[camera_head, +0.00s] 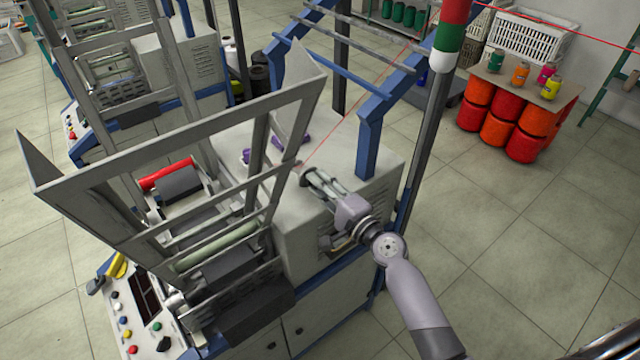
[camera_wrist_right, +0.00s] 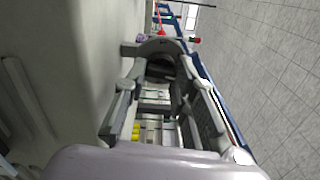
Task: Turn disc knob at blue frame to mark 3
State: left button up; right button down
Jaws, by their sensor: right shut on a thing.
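The disc knob (camera_head: 304,180) is a small dark disc on the side of the grey machine housing (camera_head: 340,165), beside the blue frame (camera_head: 370,145). My right gripper (camera_head: 313,178) reaches it from the lower right and is shut on it. In the right wrist view the knob (camera_wrist_right: 158,46) is a grey rounded disc between the fingertips of my right gripper (camera_wrist_right: 157,58). Its marks and pointer cannot be read in either view. My left gripper is not in view.
A grey slanted metal rack (camera_head: 185,130) stands close to the left of my right gripper. A thin red thread (camera_head: 355,105) runs above the housing. A control panel (camera_head: 130,310) with coloured buttons is at lower left. Free floor (camera_head: 510,240) lies to the right.

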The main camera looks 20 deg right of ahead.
jog(key=shift+f+m+p, duration=0.1)
jog(key=shift+m+p, duration=0.3)
jog(key=shift+m, duration=1.8)
jog(key=c, duration=1.3)
grip_release()
jog(key=shift+s, duration=0.1)
jog(key=shift+s+d+f, duration=0.1)
jog(key=shift+s+d, duration=0.1)
jog(key=shift+s, duration=0.15)
jog(key=v, duration=1.1)
jog(key=shift+s, duration=0.1)
